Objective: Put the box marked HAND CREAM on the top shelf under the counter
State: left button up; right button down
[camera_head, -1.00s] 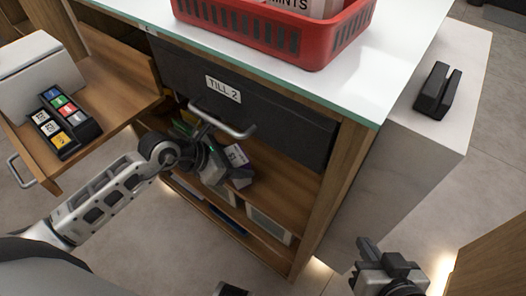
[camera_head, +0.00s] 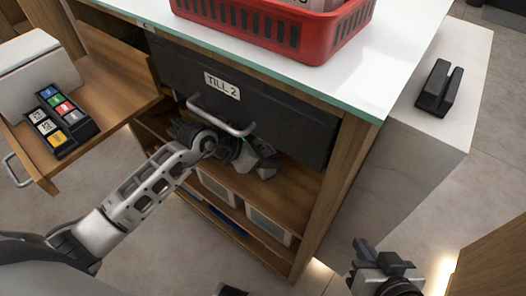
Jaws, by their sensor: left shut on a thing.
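My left arm reaches in from the left, and my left gripper (camera_head: 260,160) is in the top shelf space below the TILL 2 drawer. It is shut on a small box, now mostly hidden by the gripper and the drawer front; its marking cannot be read. The top shelf (camera_head: 290,190) is a wooden board, bare at its right part. I cannot tell whether the box touches it. My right gripper (camera_head: 376,262) hangs low at the right, away from the shelves; its jaw opening is unclear.
The closed TILL 2 drawer (camera_head: 270,115) with its bar handle (camera_head: 222,116) hangs just above my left gripper. White bins (camera_head: 268,226) stand on the lower shelf. An open drawer (camera_head: 105,85) with a keypad (camera_head: 61,118) juts out left. A red basket (camera_head: 275,30) is on the counter.

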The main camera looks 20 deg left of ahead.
pick_arm(q)
jog(key=o, duration=1.1)
jog(key=shift+f, duration=0.1)
